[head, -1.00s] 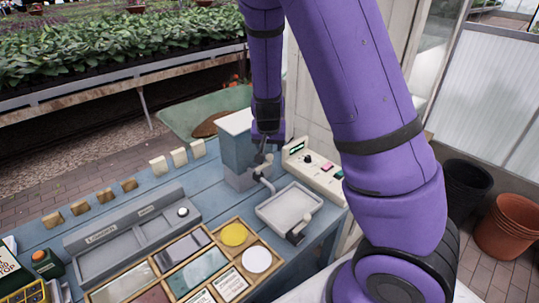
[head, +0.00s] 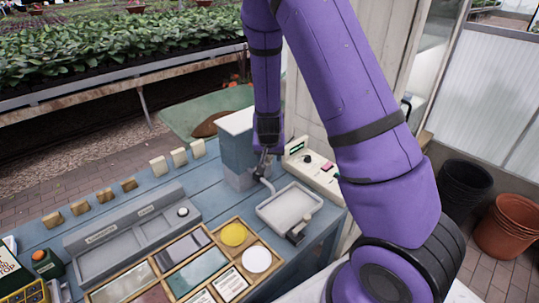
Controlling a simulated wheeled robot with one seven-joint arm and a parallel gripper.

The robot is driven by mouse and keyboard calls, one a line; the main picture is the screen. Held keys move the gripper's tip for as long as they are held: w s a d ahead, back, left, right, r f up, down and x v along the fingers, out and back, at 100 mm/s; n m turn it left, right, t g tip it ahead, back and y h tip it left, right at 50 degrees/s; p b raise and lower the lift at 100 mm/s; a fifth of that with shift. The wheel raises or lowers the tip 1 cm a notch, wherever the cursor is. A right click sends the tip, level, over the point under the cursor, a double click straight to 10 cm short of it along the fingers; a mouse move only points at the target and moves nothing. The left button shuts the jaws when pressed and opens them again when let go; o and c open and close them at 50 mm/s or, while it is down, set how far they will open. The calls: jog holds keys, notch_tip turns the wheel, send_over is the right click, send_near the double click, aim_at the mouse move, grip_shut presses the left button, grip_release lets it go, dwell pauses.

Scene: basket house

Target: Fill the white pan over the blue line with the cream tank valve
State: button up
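The white pan (head: 289,206) is a shallow rectangular tray on the blue table, at the right of the head view. I cannot make out a blue line or any water in it. The tank (head: 236,145) is a box with a pale top and blue-grey lower part, standing behind the pan. A pale spout (head: 267,185) bends from the tank toward the pan. My gripper (head: 264,161) points down beside the tank's right side, just above the spout. The cream valve is not clearly seen there; my gripper hides that spot. Its fingers are too small and dark to read.
A cream control box (head: 312,172) with buttons stands right of the pan. A dark fitting (head: 297,233) sits at the pan's front corner. A wooden divided tray (head: 190,265) and a grey tray (head: 128,234) lie to the left. Cream blocks (head: 179,157) line the back edge.

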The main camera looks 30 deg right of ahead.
jog(key=c, duration=0.8)
jog(key=s+m, duration=0.1)
jog(key=m, duration=0.1)
jog(key=m+g+h, duration=0.1)
jog(key=m, duration=0.1)
jog(key=shift+s+a, duration=0.15)
jog(key=shift+s, duration=0.2)
jog(key=shift+s+a+m+g+h, duration=0.2)
jog(key=shift+s+m+g, duration=0.15)
jog(key=shift+m, duration=0.65)
jog(key=shift+s+a+m+g+h, duration=0.1)
jog(key=shift+s+m+g+h, duration=0.2)
jog(key=shift+m, duration=0.7)
jog(key=shift+s, duration=0.1)
jog(key=o, duration=0.9)
jog(key=shift+o, duration=0.2)
jog(key=shift+r, duration=0.1)
